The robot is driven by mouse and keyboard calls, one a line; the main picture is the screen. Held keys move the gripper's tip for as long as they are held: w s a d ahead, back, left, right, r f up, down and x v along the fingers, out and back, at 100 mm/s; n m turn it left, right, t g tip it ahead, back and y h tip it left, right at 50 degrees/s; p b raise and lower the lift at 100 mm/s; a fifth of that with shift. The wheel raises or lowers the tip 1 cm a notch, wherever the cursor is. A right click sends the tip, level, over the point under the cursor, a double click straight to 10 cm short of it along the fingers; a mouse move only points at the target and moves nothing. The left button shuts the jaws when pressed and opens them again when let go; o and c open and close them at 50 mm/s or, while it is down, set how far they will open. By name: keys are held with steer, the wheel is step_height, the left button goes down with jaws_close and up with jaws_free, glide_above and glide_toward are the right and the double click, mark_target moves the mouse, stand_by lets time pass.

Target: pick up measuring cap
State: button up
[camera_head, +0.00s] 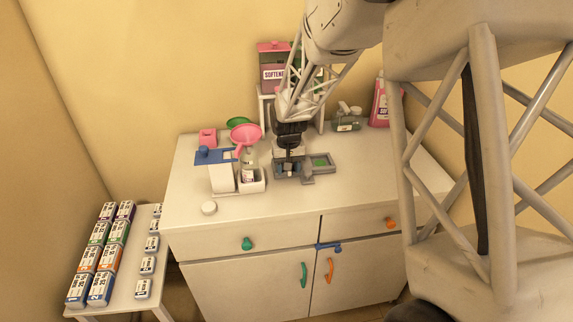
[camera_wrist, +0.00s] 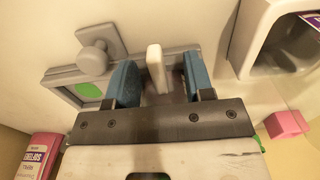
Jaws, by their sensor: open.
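My gripper (camera_head: 287,168) is over the grey tray on the cabinet top; in the wrist view its two blue fingers (camera_wrist: 155,82) stand apart. A thin whitish upright piece (camera_wrist: 154,66) shows between them, with a gap on both sides. I cannot tell whether it is part of the measuring cap.
A pink bottle (camera_head: 380,103) stands at the back right. The front strip of the cabinet top (camera_head: 270,206) is mostly clear.

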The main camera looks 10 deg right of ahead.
stand_by(0.4)
jaws_close()
steer(key=shift+r, duration=0.3)
stand_by(0.5)
steer(key=shift+r, duration=1.35)
steer(key=shift+s+r, duration=0.15)
steer(key=s+d+r, duration=0.1)
steer(key=s, duration=1.4)
steer(key=shift+s+r, duration=0.2)
steer(key=shift+s, duration=0.1)
stand_by(0.5)
